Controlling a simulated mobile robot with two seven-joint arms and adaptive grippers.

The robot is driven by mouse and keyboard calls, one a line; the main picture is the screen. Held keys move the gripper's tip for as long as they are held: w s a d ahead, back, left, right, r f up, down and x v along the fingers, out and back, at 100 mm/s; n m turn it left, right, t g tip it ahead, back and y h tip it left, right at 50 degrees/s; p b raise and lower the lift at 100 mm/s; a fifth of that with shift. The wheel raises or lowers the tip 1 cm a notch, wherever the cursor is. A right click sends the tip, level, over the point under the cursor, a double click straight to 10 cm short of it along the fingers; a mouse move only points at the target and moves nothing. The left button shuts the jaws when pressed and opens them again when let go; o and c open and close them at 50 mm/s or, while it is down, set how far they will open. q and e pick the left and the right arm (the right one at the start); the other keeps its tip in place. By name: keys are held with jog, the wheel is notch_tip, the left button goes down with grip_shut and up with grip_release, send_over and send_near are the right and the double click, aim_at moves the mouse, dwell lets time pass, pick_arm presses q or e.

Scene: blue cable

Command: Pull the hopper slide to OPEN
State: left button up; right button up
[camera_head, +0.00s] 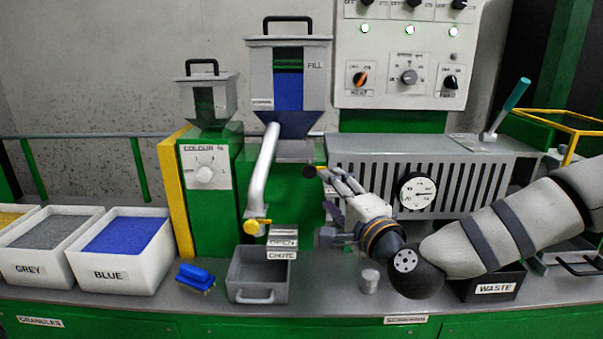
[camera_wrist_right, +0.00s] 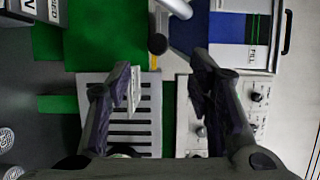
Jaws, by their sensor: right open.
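The hopper (camera_head: 288,85) is a grey bin with a blue front window and a FILL label, at the back centre. Below its outlet, a round black knob (camera_head: 310,171) sticks out beside a small yellow piece; I take it for the slide's handle. In the right wrist view the knob (camera_wrist_right: 157,44) shows ahead, between the fingertips in the picture. My right gripper (camera_head: 330,187) is open and empty, just right of and below the knob. The wrist view also shows its spread fingers (camera_wrist_right: 160,62). I cannot tell whether either finger touches the knob. My left gripper is out of view.
A white pipe (camera_head: 263,170) with a yellow valve handle runs down left of the knob. Signs reading OPEN and CHUTE (camera_head: 282,255) stand above a grey bin (camera_head: 256,280). A slotted grey housing (camera_head: 440,150) with a dial is right. A small metal cylinder (camera_head: 369,281) stands below my gripper.

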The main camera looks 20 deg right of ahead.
aim_at(311, 173)
jog(key=w, duration=0.3)
jog(key=w+b, duration=0.1)
jog(key=w, duration=0.3)
jog(key=w+a, duration=0.1)
jog(key=w, duration=0.2)
jog(key=shift+w+f, duration=0.3)
jog(key=shift+w, duration=0.1)
jog(key=shift+w+r, duration=0.1)
jog(key=shift+w, duration=0.35)
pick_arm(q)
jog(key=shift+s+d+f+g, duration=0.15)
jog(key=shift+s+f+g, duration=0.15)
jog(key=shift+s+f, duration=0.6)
pick_arm(e)
grip_shut()
